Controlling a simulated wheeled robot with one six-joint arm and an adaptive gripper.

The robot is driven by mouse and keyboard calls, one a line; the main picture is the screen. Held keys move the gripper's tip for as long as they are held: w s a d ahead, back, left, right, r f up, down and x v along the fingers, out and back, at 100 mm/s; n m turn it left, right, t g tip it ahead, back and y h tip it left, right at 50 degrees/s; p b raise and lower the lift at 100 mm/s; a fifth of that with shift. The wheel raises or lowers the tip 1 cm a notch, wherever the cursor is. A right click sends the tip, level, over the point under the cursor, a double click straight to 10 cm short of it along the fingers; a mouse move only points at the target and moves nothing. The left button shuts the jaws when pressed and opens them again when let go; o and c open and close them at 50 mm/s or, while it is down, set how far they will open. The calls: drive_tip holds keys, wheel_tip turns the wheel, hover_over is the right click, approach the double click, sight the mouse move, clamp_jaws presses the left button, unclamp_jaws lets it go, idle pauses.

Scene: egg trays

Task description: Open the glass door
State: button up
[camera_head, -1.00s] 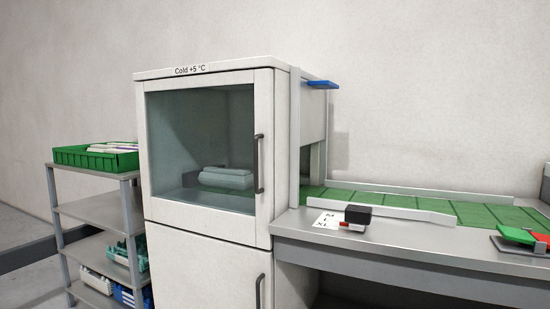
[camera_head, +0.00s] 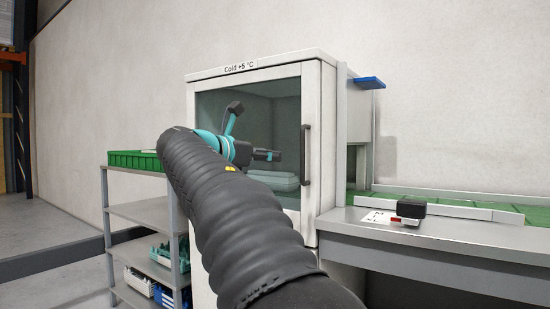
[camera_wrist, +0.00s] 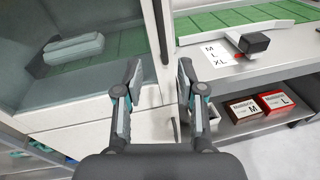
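The glass door (camera_head: 312,192) of the white cabinet marked "Cold +5 °C" is shut. Its dark vertical handle (camera_head: 306,155) is on the right side of the frame. In the wrist view the handle (camera_wrist: 162,28) runs down above the gap between my fingers. My gripper (camera_wrist: 154,68) is open and empty, with its fingers apart. In the head view my arm crosses the front of the cabinet, and the gripper (camera_head: 274,155) points right toward the handle, apart from it as far as I can tell. Pale egg trays (camera_wrist: 74,50) show behind the glass.
A grey shelf cart (camera_head: 140,212) with a green crate (camera_head: 135,160) stands left of the cabinet. A grey bench (camera_head: 440,242) with a green belt and a black device (camera_head: 410,209) adjoins on the right.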

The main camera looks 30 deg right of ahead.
drive_tip(key=shift+n+g+h, duration=0.3)
drive_tip(key=shift+g+h, duration=0.1)
drive_tip(key=shift+h, duration=0.2)
drive_tip(key=w+d, duration=0.1)
drive_tip(key=d, duration=0.3)
drive_tip(key=w+d+r, duration=0.1)
drive_tip(key=d, duration=0.4)
drive_tip(key=w+d, duration=0.1)
drive_tip(key=d, duration=0.4)
drive_tip(key=shift+w+r+b, duration=0.2)
drive_tip(key=shift+r+b, duration=0.1)
drive_tip(key=shift+r, duration=0.1)
clamp_jaws()
